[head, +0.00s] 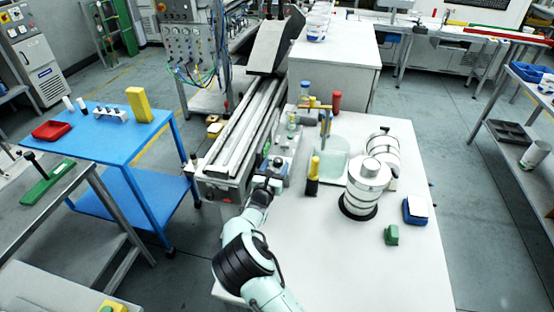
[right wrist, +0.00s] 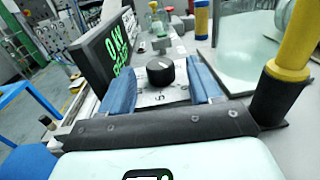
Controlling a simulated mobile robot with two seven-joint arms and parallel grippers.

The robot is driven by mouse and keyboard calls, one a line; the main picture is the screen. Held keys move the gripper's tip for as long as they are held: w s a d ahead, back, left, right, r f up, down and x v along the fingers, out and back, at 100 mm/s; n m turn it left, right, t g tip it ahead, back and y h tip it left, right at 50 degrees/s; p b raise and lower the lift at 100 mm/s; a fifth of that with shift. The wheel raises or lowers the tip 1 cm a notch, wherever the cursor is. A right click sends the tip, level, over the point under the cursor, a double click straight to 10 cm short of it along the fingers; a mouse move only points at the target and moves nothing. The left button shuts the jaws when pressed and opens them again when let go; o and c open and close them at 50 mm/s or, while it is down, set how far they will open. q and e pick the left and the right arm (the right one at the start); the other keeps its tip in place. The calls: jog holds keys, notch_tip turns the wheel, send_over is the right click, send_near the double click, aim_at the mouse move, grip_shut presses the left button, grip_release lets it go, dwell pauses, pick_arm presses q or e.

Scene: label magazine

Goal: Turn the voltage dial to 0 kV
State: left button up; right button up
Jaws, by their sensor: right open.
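The voltage dial (right wrist: 160,70) is a black round knob with a small white mark, on a pale plate with printed scale marks, in the right wrist view. My right gripper (right wrist: 163,84) is open, its two blue fingers on either side of the dial, with visible gaps; contact is not seen. In the head view my right gripper (head: 270,180) is over the small panel at the near end of the grey rail. My left gripper is out of view.
A black and yellow handle-like object (head: 313,177) stands close right of the gripper, also large in the right wrist view (right wrist: 285,70). The front of the white table (head: 350,265) is clear.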

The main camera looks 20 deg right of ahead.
jog(key=shift+x, duration=1.05)
jog(key=shift+w+p, duration=0.15)
jog(key=shift+p, duration=0.15)
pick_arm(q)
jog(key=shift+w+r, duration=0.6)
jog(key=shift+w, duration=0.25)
pick_arm(e)
jog(key=c, duration=1)
jog(key=f+b, duration=0.1)
jog(key=b, duration=0.1)
jog(key=n+t+y+b, duration=0.1)
jog(key=b, duration=0.1)
jog(key=shift+s+f+y+b, duration=0.3)
jog(key=shift+s+f+b, duration=0.1)
jog(key=n+t+y+b, duration=0.1)
jog(key=y+b, duration=0.1)
jog(key=b, duration=0.4)
jog(key=shift+r+n+b, duration=0.2)
jog(key=shift+n+b, duration=0.15)
jog(key=shift+n, duration=0.05)
jog(key=shift+w+r+t+y+b, duration=0.1)
jog(key=shift+r+t+y+b, duration=0.25)
jog(key=shift+b, duration=0.2)
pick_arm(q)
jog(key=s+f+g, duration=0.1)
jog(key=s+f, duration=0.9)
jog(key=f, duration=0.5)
pick_arm(e)
jog(key=shift+d+r, duration=0.1)
jog(key=shift+r, duration=0.05)
